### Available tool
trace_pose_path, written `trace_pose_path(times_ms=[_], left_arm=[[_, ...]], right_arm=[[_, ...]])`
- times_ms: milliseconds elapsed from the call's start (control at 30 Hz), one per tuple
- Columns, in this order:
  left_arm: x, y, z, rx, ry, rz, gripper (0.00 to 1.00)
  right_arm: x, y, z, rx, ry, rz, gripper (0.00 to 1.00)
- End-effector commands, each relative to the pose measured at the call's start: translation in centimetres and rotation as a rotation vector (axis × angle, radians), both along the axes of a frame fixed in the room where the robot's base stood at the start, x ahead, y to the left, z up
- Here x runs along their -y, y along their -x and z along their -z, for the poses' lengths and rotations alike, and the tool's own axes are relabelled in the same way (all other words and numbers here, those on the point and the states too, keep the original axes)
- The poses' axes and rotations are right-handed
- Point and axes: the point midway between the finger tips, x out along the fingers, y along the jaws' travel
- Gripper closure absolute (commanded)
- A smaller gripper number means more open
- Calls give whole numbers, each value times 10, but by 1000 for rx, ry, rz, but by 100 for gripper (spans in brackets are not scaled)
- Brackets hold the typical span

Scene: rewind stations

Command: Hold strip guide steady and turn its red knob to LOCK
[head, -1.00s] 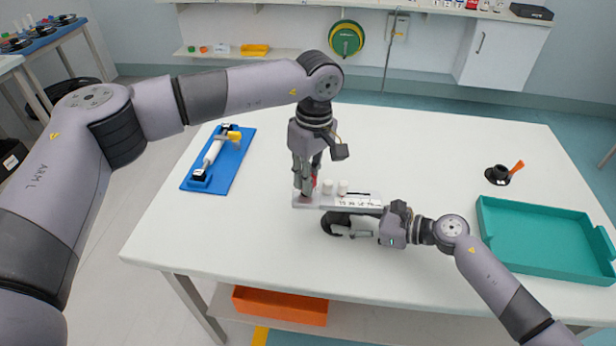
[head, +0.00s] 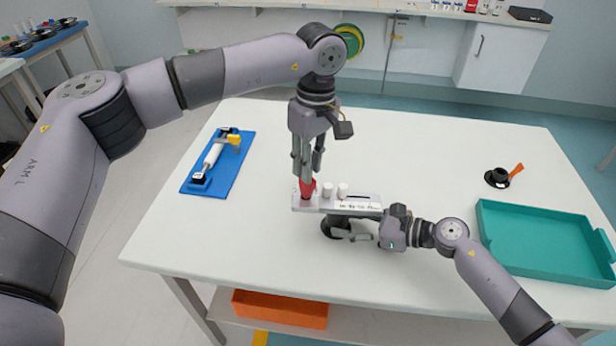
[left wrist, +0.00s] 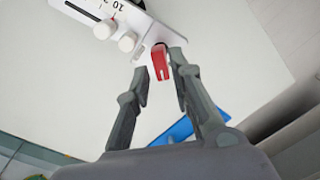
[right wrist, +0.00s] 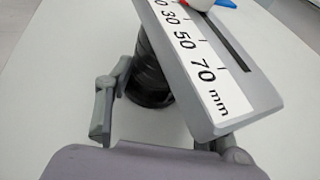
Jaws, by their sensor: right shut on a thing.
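The strip guide (head: 338,203) is a pale grey bar with a millimetre scale, two white rollers (head: 335,189) and a black post beneath. Its red knob (head: 307,187) stands at the left end. My left gripper (head: 307,178) is open just above the knob. In the left wrist view the knob (left wrist: 161,64) shows between the spread fingertips, with no visible grip on it. My right gripper (head: 352,233) is shut on the strip guide from the right; its wrist view shows the scale end (right wrist: 215,90) close up. The lock marking cannot be read.
A blue board (head: 218,163) with a white cylinder device lies at left. A teal tray (head: 540,243) and a small black holder with an orange piece (head: 498,176) are at right. An orange bin (head: 280,308) sits below. The table middle behind the guide is clear.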

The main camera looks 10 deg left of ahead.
Motion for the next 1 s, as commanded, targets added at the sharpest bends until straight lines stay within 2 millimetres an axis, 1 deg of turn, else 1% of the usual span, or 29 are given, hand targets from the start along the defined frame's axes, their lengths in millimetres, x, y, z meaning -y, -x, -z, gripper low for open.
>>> trace_pose_path(times_ms=[33,100,200,333,500,833,867,1000], left_arm=[[1,-1,-13,2,0,-1,79],[2,-2,-28,2,2,0,79],[3,-3,-46,2,0,-1,79],[4,-4,-63,0,0,-2,79],[4,-4,-72,-1,-1,-1,79],[4,-4,-72,-1,0,-1,79],[4,-4,-72,-1,0,-1,79],[4,-4,-72,-1,0,-1,79]], right_arm=[[0,0,0,-1,0,-1,67],[0,0,1,-1,0,-1,67],[0,0,1,-1,0,-1,67],[0,0,1,-1,0,-1,67],[0,1,1,-1,0,-1,67],[0,1,1,-1,0,-2,67],[0,1,1,-1,0,-2,51],[0,0,1,-1,0,-1,42]])
